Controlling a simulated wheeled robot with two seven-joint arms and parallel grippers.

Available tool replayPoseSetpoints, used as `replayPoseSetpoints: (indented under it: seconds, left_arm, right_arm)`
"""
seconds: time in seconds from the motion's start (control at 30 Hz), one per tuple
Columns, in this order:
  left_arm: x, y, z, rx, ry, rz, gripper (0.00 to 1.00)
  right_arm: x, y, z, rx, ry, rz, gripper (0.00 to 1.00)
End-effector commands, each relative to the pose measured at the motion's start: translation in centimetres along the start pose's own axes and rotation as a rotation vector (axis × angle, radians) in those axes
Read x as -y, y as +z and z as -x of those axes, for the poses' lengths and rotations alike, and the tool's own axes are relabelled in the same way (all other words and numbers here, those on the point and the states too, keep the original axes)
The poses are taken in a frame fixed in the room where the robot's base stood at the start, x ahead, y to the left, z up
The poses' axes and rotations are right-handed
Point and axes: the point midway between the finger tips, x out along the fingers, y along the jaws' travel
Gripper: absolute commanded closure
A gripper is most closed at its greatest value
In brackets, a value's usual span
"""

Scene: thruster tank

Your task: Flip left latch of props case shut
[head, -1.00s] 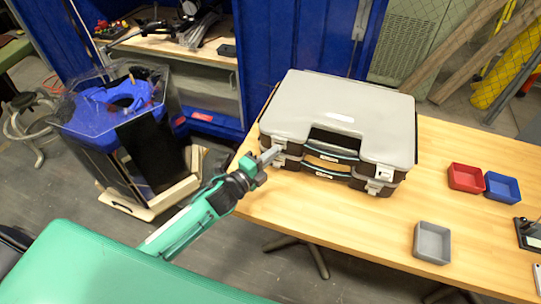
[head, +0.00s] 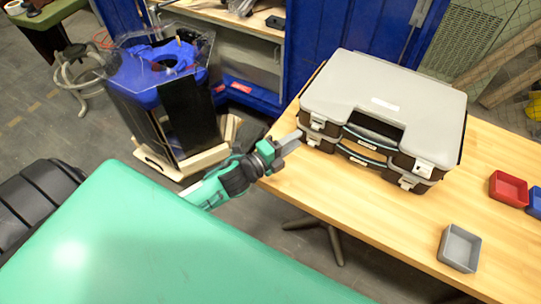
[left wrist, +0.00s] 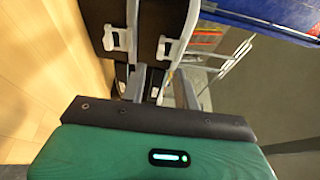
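The props case (head: 400,85) is a grey-lidded, dark-bodied case lying on top of a similar case (head: 370,160) on the wooden table. Its left latch (head: 318,122) is a pale clip on the front left; it also shows in the left wrist view (left wrist: 165,48). The lower case's left latch (left wrist: 118,38) is beside it there. I cannot tell how far either latch is closed. My left gripper (head: 292,141) points at the front left corner, just short of the latches. Its fingers (left wrist: 160,88) are apart with nothing clearly between them. My right gripper is out of view.
A right latch (head: 424,168) is on the case's front right. A grey bin (head: 459,248) and a red bin (head: 508,188) stand on the table at right. A blue-topped container (head: 160,75) stands on the floor at left. The table front is clear.

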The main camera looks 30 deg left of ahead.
Motion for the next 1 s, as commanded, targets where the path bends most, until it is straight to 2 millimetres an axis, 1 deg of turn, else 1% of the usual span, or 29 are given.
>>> replayPoseSetpoints:
  seconds: [0.03,0.2,0.4,0.5,0.7,1.0]
  left_arm:
    - [-0.3,0.0,1.0,0.000,0.002,0.001,0.69]
    - [-0.2,-0.1,3.7,-0.001,0.001,0.002,0.69]
    - [-0.2,0.0,6.4,0.001,0.001,0.002,0.69]
    - [-0.1,0.0,7.3,0.000,0.000,0.002,0.69]
    - [0.0,0.0,8.2,0.000,0.000,0.001,0.69]
    - [0.0,0.0,8.3,0.000,-0.001,0.001,0.69]
  right_arm:
    - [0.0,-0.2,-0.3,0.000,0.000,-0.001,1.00]
    - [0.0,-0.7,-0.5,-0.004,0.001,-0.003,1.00]
    - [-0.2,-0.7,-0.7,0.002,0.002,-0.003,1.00]
    - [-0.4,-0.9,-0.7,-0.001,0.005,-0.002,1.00]
    - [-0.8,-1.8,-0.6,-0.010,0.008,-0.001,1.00]
    - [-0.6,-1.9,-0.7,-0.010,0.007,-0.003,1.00]
